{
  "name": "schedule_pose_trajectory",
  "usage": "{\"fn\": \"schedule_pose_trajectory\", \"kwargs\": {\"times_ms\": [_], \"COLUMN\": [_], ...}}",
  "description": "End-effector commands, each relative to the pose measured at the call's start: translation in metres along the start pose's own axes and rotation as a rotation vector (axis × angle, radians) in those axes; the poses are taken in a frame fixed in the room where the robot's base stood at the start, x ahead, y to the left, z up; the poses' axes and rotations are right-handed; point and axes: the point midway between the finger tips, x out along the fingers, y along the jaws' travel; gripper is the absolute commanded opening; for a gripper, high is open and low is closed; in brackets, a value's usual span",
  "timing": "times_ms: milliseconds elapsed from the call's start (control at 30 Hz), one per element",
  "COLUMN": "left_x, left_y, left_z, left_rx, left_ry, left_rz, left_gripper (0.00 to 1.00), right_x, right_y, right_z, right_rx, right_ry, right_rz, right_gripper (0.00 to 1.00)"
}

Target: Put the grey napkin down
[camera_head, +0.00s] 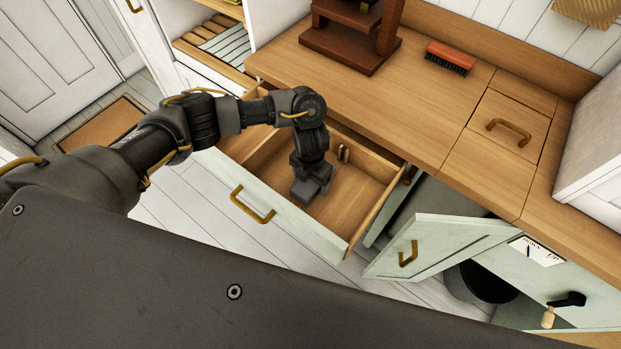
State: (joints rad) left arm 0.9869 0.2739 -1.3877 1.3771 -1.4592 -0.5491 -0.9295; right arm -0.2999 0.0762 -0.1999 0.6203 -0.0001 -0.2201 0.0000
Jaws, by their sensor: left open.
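My left arm comes in from the left and reaches down into an open wooden drawer (352,215). My left gripper (306,193) points down inside it, low over the drawer floor. It is open. I cannot make out a grey napkin anywhere; the gripper and arm hide part of the drawer. My right gripper is not in view.
The wooden counter (440,110) holds a red brush (450,57) and a dark wooden stand (350,40). A cabinet door (440,247) hangs open right of the drawer, with a dark bin (482,283) behind it. The drawer's right part is clear.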

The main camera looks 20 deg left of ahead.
Motion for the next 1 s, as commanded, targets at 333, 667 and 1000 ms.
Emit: {"fn": "schedule_pose_trajectory", "kwargs": {"times_ms": [333, 667, 1000], "left_x": [-0.061, -0.113, -0.122], "left_y": [0.001, 0.001, 0.000], "left_z": [0.002, 0.001, 0.000], "left_rx": [0.005, 0.001, -0.001], "left_ry": [-0.005, -0.002, 0.001], "left_rz": [0.003, 0.001, 0.000], "left_gripper": [0.80, 0.80, 0.80], "right_x": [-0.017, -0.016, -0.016], "right_y": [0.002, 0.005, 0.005], "right_z": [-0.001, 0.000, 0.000], "right_rx": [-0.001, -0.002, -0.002], "right_ry": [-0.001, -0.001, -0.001], "right_rz": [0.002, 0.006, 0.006], "right_gripper": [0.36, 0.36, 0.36]}}
